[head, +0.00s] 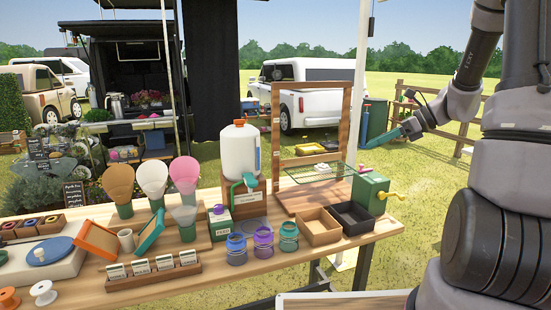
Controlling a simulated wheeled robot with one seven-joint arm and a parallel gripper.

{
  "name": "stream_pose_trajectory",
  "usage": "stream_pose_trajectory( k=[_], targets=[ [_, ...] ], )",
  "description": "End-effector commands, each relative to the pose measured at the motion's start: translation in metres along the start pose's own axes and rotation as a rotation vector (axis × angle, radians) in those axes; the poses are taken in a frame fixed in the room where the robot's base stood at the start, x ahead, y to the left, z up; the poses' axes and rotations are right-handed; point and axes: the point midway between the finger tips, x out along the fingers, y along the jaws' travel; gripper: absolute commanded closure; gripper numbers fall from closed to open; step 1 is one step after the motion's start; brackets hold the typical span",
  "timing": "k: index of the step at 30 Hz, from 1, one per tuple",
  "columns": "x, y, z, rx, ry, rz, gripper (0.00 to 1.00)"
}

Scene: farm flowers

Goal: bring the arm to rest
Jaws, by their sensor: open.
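My arm rises along the right side of the head view. My gripper (386,138) is raised to the right of the wooden table (200,277), beyond the green box with the yellow crank, and points left.
The table holds a white dispenser (240,155), a wooden frame (312,135), a green box (370,192) with a yellow crank, several jars (263,243), two trays (318,227) and paper cones (152,178). A pole (358,80) stands behind. Grass (430,200) lies open at right.

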Motion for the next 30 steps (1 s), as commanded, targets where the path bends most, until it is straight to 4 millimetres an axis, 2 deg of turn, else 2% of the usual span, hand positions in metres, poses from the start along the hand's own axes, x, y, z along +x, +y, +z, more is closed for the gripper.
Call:
stream_pose_trajectory(
  k=[1,6,15,21,24,30],
  targets=[
    [-0.003,0.020,0.014,-0.117,0.055,0.009,0.41],
    [-0.014,0.079,0.038,-0.506,0.240,0.041,0.41],
    [-0.051,0.165,0.057,-1.194,0.544,0.065,0.41],
    [-0.081,0.205,0.062,-1.609,0.730,0.055,0.41],
    [-0.093,0.217,0.064,-1.754,0.800,0.046,0.41],
    [-0.104,0.227,0.065,-1.888,0.869,0.035,0.41]
  ],
)
